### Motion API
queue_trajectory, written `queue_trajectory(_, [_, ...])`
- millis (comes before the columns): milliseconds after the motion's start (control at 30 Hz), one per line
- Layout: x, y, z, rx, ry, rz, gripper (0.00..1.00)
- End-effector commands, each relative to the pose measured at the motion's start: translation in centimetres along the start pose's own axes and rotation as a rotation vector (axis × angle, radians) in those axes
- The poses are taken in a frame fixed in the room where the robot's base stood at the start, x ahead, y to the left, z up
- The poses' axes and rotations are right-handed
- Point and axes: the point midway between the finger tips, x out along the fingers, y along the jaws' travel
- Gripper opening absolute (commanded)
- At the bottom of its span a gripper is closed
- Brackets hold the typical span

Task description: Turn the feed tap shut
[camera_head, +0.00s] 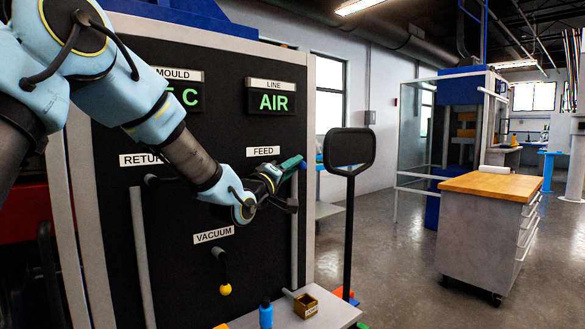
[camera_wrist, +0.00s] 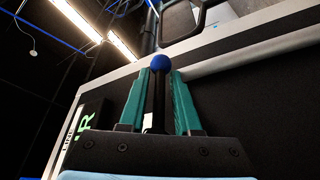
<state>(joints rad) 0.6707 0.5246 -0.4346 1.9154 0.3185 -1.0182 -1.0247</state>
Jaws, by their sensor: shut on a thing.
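The feed tap's handle shows in the wrist view as a dark lever with a blue ball end (camera_wrist: 160,62). It runs between the two green fingers of my gripper (camera_wrist: 160,85), which are shut on it, with the ball showing past the fingertips. In the head view my gripper (camera_head: 291,164) is at the black panel (camera_head: 180,215), just below and right of the FEED label (camera_head: 263,151). There the wrist and fingers hide most of the tap, so its lever angle is hard to tell.
The LINE display (camera_head: 272,101) reads AIR. A VACUUM handle with a yellow ball (camera_head: 225,289) hangs lower on the panel. A blue bottle (camera_head: 265,314) and small brass-coloured box (camera_head: 305,305) stand below. A black-framed post (camera_head: 348,205) rises close to the gripper's right. A wood-topped cabinet (camera_head: 490,184) stands farther right.

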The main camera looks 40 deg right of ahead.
Motion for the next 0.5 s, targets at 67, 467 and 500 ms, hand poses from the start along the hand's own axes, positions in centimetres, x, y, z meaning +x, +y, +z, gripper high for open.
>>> queue_trajectory(67, [-0.01,-0.02,-0.02,0.000,0.000,0.000,0.00])
queue_trajectory(467, [-0.02,0.00,-0.03,0.011,-0.018,-0.026,0.00])
queue_trajectory(500, [-0.03,0.00,-0.03,0.015,-0.026,-0.036,0.00])
